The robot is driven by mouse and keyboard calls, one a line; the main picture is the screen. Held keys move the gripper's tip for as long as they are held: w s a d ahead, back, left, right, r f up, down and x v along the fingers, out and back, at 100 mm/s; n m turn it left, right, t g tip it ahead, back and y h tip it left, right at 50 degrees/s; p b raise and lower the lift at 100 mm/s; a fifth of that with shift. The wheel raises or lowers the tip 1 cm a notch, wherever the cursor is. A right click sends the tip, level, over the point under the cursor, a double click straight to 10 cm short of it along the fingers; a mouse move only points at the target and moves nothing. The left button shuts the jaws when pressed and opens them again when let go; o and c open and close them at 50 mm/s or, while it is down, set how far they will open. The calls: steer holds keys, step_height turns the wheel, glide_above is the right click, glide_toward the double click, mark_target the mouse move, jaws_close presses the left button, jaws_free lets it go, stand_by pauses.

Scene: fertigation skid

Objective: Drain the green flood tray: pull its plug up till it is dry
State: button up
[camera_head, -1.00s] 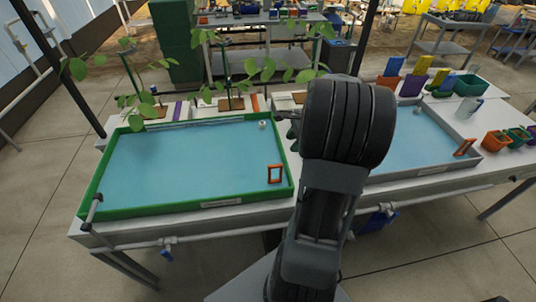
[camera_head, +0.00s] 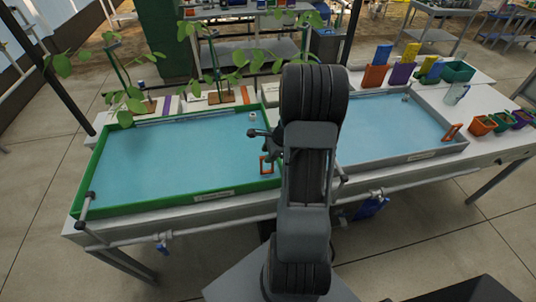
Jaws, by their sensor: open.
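The green flood tray (camera_head: 105,150) lies on the bench at the left, with blue water across its floor. A small white round fitting (camera_head: 252,117) stands in its back right corner. I cannot tell for sure which of these is the plug. My gripper (camera_head: 262,134) is open and small in view, mostly hidden by my arm. I see nothing held, and contact cannot be told.
A grey tray (camera_head: 400,161) with blue water lies to the right, partly behind my arm. A lever (camera_head: 84,208) stands at the green tray's front left corner. Potted plants (camera_head: 222,95) rise behind it. Coloured pots (camera_head: 482,125) stand at the right. A pipe (camera_head: 215,231) runs along the bench front.

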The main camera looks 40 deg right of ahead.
steer(key=shift+w+a+f, duration=0.1)
steer(key=shift+f, duration=0.25)
steer(key=shift+c, duration=0.5)
jaws_close()
